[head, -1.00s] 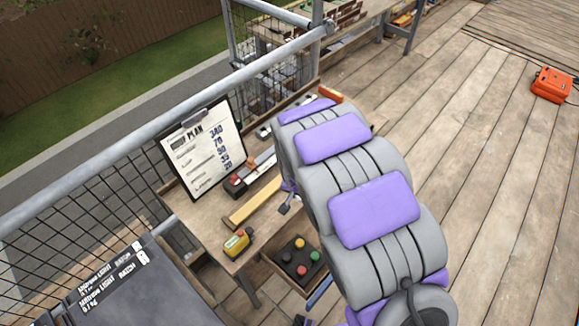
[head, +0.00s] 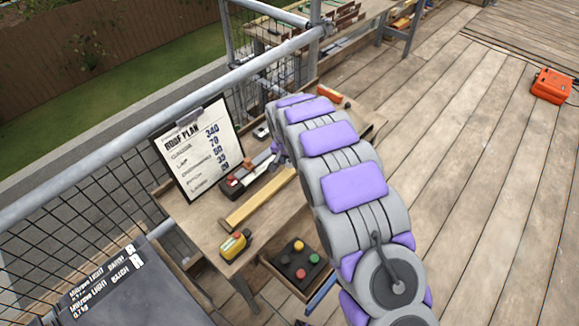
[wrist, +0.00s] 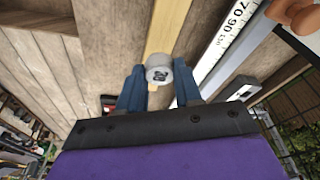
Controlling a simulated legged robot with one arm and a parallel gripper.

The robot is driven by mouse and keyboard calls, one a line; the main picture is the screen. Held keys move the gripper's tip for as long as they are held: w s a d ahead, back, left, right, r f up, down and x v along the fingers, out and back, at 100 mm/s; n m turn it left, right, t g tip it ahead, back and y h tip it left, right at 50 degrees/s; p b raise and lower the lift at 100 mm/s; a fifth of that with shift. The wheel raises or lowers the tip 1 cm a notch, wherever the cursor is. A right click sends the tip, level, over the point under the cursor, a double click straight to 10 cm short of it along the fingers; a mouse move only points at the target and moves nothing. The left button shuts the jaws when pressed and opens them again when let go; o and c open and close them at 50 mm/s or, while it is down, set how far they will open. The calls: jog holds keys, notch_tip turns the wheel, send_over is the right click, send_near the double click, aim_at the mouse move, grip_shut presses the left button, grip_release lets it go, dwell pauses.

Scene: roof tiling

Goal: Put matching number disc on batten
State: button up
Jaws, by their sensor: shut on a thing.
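In the wrist view, my gripper (wrist: 159,84) has its two blue fingers closed on a small pale disc (wrist: 158,74) with a dark mark on its face. The mark is too small to read. A yellow wooden batten (wrist: 166,28) lies just beyond the disc, and I cannot tell whether they touch. In the head view the batten (head: 260,200) lies on the workbench (head: 205,222). There my arm hides the gripper's fingertips and the disc.
A roof plan clipboard (head: 200,150) listing several numbers stands at the bench's back. A numbered scale (wrist: 228,40) lies beside the batten. A yellow box with a red button (head: 235,245) and a tray of coloured buttons (head: 297,262) are nearer. A metal railing (head: 150,125) runs behind.

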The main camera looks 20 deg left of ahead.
aim_at(288, 162)
jog(key=shift+w+a+f, duration=0.1)
jog(key=shift+a+f, duration=0.2)
jog(key=shift+f, duration=0.05)
jog(key=x, duration=0.1)
jog(key=b+x, duration=0.1)
jog(key=x, duration=0.1)
jog(key=shift+s+f, duration=0.1)
jog(key=shift+s, duration=0.25)
jog(key=shift+d, duration=0.2)
jog(key=o, duration=1)
jog(key=shift+a, duration=0.1)
